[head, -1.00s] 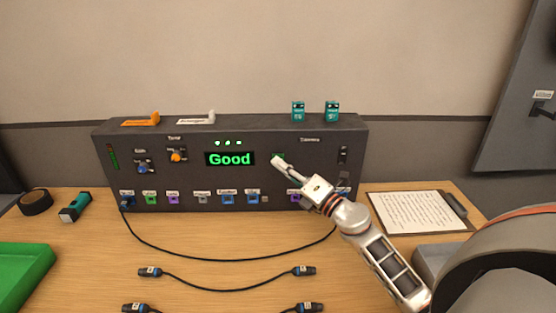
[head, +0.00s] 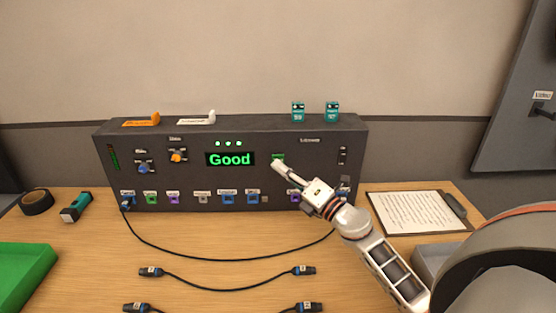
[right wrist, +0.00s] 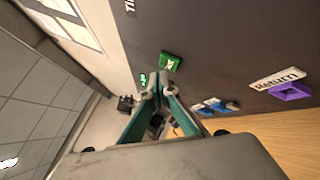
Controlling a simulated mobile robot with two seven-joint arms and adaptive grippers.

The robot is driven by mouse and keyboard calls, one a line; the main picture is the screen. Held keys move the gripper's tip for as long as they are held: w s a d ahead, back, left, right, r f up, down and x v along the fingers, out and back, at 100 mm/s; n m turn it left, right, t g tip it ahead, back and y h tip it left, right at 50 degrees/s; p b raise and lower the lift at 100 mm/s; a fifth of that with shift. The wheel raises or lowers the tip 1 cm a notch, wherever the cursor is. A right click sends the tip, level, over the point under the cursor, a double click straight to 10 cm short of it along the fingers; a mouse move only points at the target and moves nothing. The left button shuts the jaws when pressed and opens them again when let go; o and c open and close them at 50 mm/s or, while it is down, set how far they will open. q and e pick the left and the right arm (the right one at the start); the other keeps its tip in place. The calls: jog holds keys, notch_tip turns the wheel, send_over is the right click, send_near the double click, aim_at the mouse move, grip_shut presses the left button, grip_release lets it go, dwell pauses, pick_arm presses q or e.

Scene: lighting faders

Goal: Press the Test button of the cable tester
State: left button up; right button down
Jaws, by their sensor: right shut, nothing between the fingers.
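The cable tester (head: 120,180) is a long dark box at the back of the table. Its lit display (head: 230,159) reads "Good" in green, with three green lights above it. A green button (head: 278,156) sits right of the display; it also shows in the right wrist view (right wrist: 170,61), its label too small to read for sure. My right gripper (head: 276,167) is shut and empty, its tips just below the green button in the head view. In the right wrist view the closed fingertips (right wrist: 154,82) appear apart from the button. My left gripper is not in view.
A black cable (head: 230,260) is plugged into the tester's lower left and runs to its right side. Loose cables (head: 228,289) lie in front. A green tray (head: 22,275) is at left, a clipboard (head: 415,212) at right. Teal boxes (head: 298,111) stand on the tester.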

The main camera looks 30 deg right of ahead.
jog(key=s+a, duration=0.1)
jog(key=s, duration=0.2)
jog(key=s+a+p, duration=0.1)
jog(key=shift+s+a, duration=0.15)
jog(key=shift+a, duration=0.2)
dwell(0.8)
